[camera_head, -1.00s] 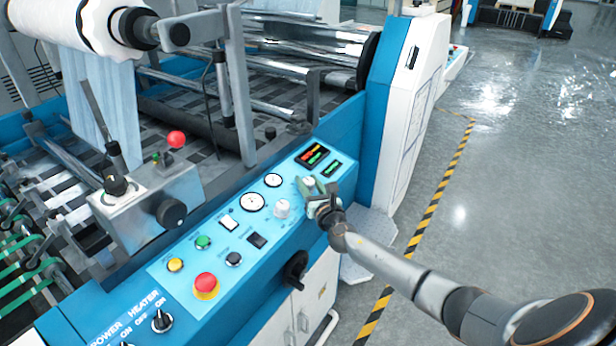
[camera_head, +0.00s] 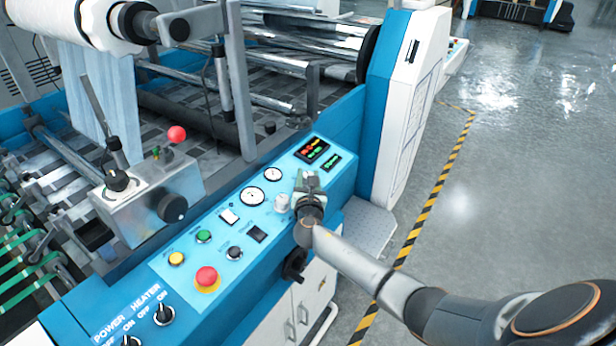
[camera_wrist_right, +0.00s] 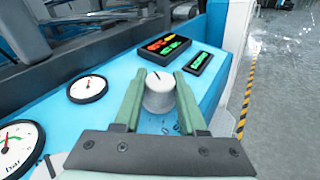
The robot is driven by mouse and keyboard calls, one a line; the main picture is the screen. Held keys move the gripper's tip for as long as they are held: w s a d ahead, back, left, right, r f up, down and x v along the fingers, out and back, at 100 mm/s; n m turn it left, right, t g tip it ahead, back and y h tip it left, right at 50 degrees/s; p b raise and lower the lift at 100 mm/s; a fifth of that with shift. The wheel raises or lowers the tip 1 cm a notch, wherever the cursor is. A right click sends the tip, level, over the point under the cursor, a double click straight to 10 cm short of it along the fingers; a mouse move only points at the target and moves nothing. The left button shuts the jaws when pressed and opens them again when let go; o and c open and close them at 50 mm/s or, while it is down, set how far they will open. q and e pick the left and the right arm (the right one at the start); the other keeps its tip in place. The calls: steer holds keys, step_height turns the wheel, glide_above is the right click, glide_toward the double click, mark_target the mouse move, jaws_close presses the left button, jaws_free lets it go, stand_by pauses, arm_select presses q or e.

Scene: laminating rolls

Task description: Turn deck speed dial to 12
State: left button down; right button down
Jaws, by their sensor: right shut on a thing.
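A white round dial (camera_wrist_right: 159,92) with a dark pointer mark stands on the blue control panel (camera_head: 190,258). In the right wrist view it sits between the two green fingers of my right gripper (camera_wrist_right: 158,90), which is shut on it. The pointer mark leans near the top of the dial; the scale numbers around it are too small or covered to read. In the head view my right gripper (camera_head: 308,182) is at the panel's upper right and hides this dial. A second white knob (camera_head: 282,203) shows just left of the gripper. My left gripper is not in view.
A display with red and green digits (camera_head: 312,150) and a smaller green display (camera_head: 332,162) sit above the dial. Round gauges (camera_head: 252,196) are to its left. A red emergency button (camera_head: 206,277) is lower left. Open floor lies right of the striped line (camera_head: 440,190).

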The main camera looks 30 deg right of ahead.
steer(key=shift+d+r, duration=0.1)
steer(key=shift+r, duration=0.15)
steer(key=shift+c, duration=2.4)
jaws_free()
steer(key=shift+f, duration=0.15)
steer(key=shift+s+a, duration=0.45)
steer(key=shift+s, duration=0.1)
steer(key=v, duration=1.1)
steer(key=shift+s, duration=0.1)
